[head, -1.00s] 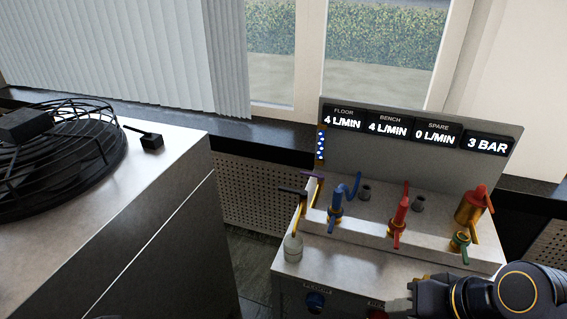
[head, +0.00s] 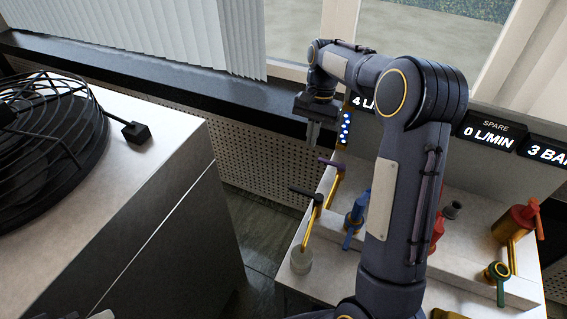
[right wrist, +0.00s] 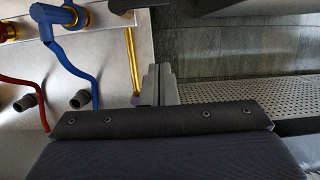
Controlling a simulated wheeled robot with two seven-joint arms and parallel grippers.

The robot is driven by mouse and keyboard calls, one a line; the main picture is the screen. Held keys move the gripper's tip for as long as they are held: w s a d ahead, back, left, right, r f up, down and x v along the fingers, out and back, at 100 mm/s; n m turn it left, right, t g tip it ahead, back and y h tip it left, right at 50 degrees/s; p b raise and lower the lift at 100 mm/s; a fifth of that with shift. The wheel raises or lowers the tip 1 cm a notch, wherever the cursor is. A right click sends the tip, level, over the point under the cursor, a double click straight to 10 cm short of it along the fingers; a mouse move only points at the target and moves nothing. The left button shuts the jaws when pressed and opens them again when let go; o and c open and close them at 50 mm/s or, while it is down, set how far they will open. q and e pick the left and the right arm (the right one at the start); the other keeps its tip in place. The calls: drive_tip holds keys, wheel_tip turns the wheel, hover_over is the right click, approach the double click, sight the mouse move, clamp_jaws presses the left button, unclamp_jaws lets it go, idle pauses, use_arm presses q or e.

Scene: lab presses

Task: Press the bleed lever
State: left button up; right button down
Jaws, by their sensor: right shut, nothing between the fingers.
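A black lever (head: 304,192) and a purple lever (head: 331,164) top yellow pipes at the left end of the bench unit. I see no label that tells which is the bleed lever. My right gripper (head: 313,136) is shut and empty, pointing down above and just left of the purple lever, apart from it. In the right wrist view its closed fingers (right wrist: 160,84) are beside a yellow pipe (right wrist: 132,58), with a bit of purple close to them. A small grey piece at the head view's bottom left edge may be my left gripper (head: 100,315).
The unit carries a blue valve (head: 354,222), a red-handled brass valve (head: 515,222) and a green valve (head: 499,272). A counter with a caged fan (head: 45,130) is at left.

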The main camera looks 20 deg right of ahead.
sight(306, 194)
drive_tip(key=shift+w, duration=0.1)
drive_tip(key=shift+f, duration=0.15)
drive_tip(key=s+a+f+p, duration=0.1)
drive_tip(key=s+a+f, duration=0.3)
drive_tip(key=f, duration=0.5)
drive_tip(key=shift+a+f, duration=0.2)
drive_tip(key=shift+a, duration=0.25)
